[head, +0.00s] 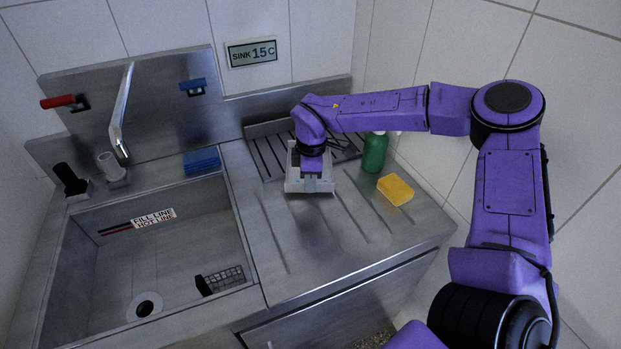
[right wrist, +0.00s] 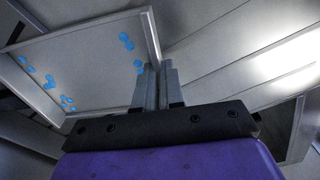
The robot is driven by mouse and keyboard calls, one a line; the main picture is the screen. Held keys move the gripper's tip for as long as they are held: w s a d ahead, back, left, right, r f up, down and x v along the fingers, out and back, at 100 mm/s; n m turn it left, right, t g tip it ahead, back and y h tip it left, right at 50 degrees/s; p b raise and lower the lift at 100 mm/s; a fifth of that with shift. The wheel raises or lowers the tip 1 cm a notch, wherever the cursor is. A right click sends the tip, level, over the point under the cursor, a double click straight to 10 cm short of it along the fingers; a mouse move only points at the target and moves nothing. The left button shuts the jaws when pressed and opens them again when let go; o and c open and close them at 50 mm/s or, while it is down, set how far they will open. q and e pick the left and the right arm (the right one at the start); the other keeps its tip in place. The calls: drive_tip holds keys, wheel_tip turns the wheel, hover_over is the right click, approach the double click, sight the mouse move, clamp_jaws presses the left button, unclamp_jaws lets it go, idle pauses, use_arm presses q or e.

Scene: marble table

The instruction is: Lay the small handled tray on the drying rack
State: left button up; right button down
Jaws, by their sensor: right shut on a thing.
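The small handled tray (head: 293,184) is pale grey and shallow, over the front part of the drying rack (head: 268,158). My right gripper (head: 312,182) hides much of it. In the right wrist view the tray (right wrist: 85,62) shows blue spots on its face and a raised rim. My right gripper (right wrist: 158,88) is shut on the tray at its edge; the handle itself is hard to make out. The rack is dark, slotted and stands against the back wall. I cannot tell whether the tray touches it. My left gripper is not in view.
A green bottle (head: 374,153) and a yellow sponge (head: 396,189) stand right of the tray. The sink (head: 175,255) opens at the left, with a blue sponge (head: 201,161) on its back edge. The grooved drainboard (head: 300,240) in front is clear.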

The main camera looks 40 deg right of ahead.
drive_tip(key=c, duration=1.7)
unclamp_jaws()
drive_tip(key=shift+f, duration=0.15)
drive_tip(key=o, duration=0.4)
drive_tip(key=shift+o, duration=0.2)
drive_tip(key=shift+r, duration=0.4)
wheel_tip(320, 180, up, 12)
drive_tip(key=b, duration=0.1)
drive_tip(key=shift+s+f+b, duration=0.15)
drive_tip(key=shift+s+b, duration=0.05)
drive_tip(key=shift+b, duration=0.1)
